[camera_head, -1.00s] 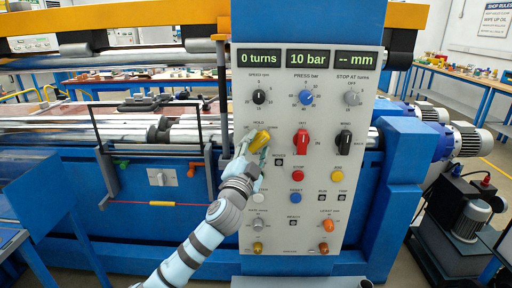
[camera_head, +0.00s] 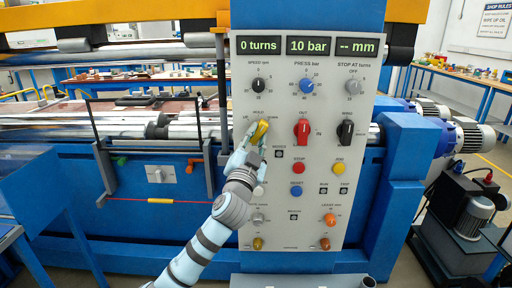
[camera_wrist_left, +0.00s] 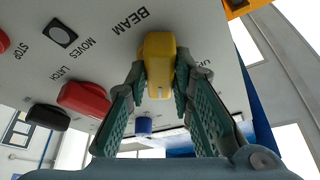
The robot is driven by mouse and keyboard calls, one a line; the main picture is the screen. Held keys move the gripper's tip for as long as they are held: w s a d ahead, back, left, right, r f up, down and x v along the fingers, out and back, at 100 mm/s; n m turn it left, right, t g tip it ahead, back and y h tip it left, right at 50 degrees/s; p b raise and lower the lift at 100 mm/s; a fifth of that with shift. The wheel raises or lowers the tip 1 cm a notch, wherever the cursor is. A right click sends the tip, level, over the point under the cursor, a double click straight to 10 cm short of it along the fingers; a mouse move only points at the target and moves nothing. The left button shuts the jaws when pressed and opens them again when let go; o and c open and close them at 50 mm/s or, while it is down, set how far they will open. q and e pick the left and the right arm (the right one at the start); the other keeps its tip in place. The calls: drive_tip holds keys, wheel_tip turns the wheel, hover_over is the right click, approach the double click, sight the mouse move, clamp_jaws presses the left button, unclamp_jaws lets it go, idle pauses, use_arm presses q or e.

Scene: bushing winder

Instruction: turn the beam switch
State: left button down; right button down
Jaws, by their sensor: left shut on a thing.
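The beam switch is a yellow knob (camera_head: 261,130) at the left of the grey control panel (camera_head: 322,205). Its bar is tilted, with the top leaning right of upright. My left gripper (camera_head: 255,138) reaches up to it from below and is shut on it. In the left wrist view the yellow knob (camera_wrist_left: 158,62) sits between the two green-padded fingers of the left gripper (camera_wrist_left: 158,88), beside the label BEAM. The fingers hide part of the knob's sides and nearby lettering. My right gripper is not in view.
A red lever knob (camera_head: 302,130) and a black knob (camera_head: 345,131) stand to the right on the same row. A speed knob (camera_head: 258,85) is above. A red button (camera_head: 298,167) and a blue button (camera_head: 296,191) lie lower right. The screens (camera_head: 308,45) read 0 turns and 10 bar.

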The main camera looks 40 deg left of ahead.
use_arm(q)
drive_tip(key=n+y+b, duration=0.1)
drive_tip(key=n+b, duration=0.1)
drive_tip(key=n+y+b, duration=0.1)
drive_tip(key=n+b, duration=0.1)
drive_tip(key=n+g+y+b, duration=0.1)
drive_tip(key=n+b, duration=0.1)
drive_tip(key=shift+w+d+f+n+b, duration=0.1)
drive_tip(key=shift+d+f+n+b, duration=0.05)
drive_tip(key=shift+f+n+b, duration=0.25)
drive_tip(key=shift+r+n+g+y+b, duration=0.2)
drive_tip(key=shift+n+g+y+b, duration=0.35)
drive_tip(key=shift+n+b, duration=0.6)
drive_tip(key=c, duration=1.4)
unclamp_jaws()
drive_tip(key=shift+r, duration=0.1)
